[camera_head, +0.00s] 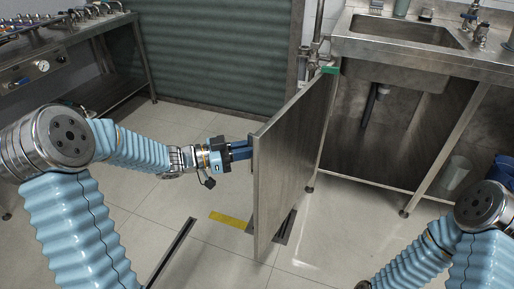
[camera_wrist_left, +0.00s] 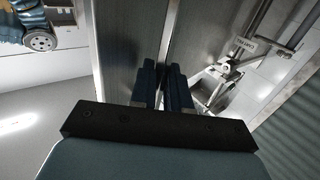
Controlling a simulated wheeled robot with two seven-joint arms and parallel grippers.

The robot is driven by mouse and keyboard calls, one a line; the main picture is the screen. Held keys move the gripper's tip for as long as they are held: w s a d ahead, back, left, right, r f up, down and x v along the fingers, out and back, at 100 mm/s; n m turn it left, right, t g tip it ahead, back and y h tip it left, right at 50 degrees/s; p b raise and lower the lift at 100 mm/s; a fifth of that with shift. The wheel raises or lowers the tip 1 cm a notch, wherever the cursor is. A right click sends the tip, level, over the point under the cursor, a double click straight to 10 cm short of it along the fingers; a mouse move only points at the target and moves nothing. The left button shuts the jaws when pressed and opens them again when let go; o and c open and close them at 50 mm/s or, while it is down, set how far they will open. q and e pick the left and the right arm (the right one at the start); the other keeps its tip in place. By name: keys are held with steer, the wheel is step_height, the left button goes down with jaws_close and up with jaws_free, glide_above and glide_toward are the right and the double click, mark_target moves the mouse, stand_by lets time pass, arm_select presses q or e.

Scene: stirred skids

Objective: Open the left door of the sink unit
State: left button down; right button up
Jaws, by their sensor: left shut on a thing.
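The left door (camera_head: 290,165) of the sink unit (camera_head: 400,70) stands swung wide open, edge towards me, in the head view. My left gripper (camera_head: 250,149) is at the door's free edge, on its left side. In the left wrist view the gripper's blue fingers (camera_wrist_left: 166,86) are close together and shut on the door (camera_wrist_left: 130,50) near its edge. The exact grip point is hidden by the fingers. My right gripper is out of view; only part of the right arm shows at lower right.
The sink unit's inside shows a drain pipe (camera_head: 369,105) and bare floor. A metal bench (camera_head: 60,50) stands at upper left before a grey-green shutter (camera_head: 210,50). A yellow floor mark (camera_head: 229,219) and a dark floor slot (camera_head: 170,254) lie near the door.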

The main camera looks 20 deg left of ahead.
arm_select(q)
steer(key=shift+w+a+r, duration=0.25)
steer(key=shift+w+a, duration=0.1)
steer(key=shift+w, duration=0.05)
steer(key=c, duration=1.2)
jaws_free()
steer(key=shift+w+d, duration=0.1)
steer(key=shift+d, duration=0.05)
steer(key=shift+f, duration=0.1)
steer(key=shift+f, duration=0.1)
steer(key=v, duration=1.4)
steer(key=shift+w+b, duration=0.1)
steer(key=shift+b, duration=0.3)
